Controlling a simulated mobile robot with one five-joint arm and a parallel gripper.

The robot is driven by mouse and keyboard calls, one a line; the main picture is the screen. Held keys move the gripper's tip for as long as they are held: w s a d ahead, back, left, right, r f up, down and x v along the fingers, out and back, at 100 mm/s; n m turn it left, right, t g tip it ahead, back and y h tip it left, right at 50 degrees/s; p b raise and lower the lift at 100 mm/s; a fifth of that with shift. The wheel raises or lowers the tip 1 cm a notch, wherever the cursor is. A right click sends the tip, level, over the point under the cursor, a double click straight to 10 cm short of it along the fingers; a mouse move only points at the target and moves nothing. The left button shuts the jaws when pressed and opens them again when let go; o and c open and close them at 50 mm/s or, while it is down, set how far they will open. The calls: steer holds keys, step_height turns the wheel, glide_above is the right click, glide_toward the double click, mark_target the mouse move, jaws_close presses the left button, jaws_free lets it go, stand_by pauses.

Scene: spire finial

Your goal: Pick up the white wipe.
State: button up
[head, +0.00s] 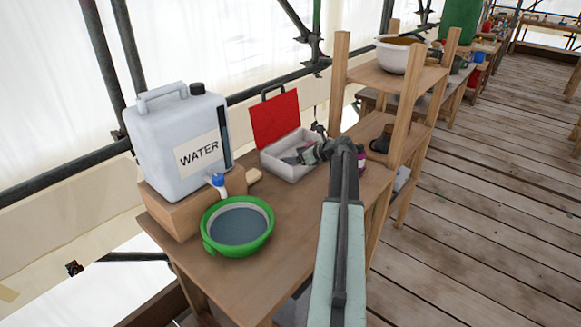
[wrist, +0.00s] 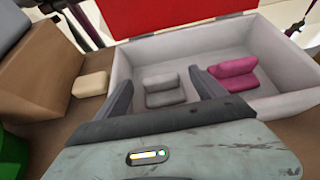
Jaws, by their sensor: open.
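An open case (head: 286,166) with a red lid stands on the wooden bench; its pale tray also shows in the wrist view (wrist: 280,60). In it lie a grey folded piece (wrist: 160,87) and a magenta folded piece (wrist: 234,75), side by side. No clearly white wipe stands out; I cannot tell whether the grey piece is it. My gripper (wrist: 160,80) is open, its two dark fingers reaching over the near wall of the tray, one on either side of the grey piece. I cannot tell whether they touch it. In the head view, my gripper (head: 309,151) is at the case's right side.
A cream block (wrist: 91,84) lies left of the case. Further left stand a water canister (head: 175,135) on a wooden block and a green basin (head: 238,228). A wooden shelf (head: 395,85) rises on the right. The bench front is clear.

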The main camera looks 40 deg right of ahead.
steer(key=shift+w+f, duration=0.1)
steer(key=shift+w, duration=0.1)
steer(key=c, duration=1.4)
step_height(320, 180, up, 10)
steer(key=p, duration=1)
steer(key=shift+c, duration=0.2)
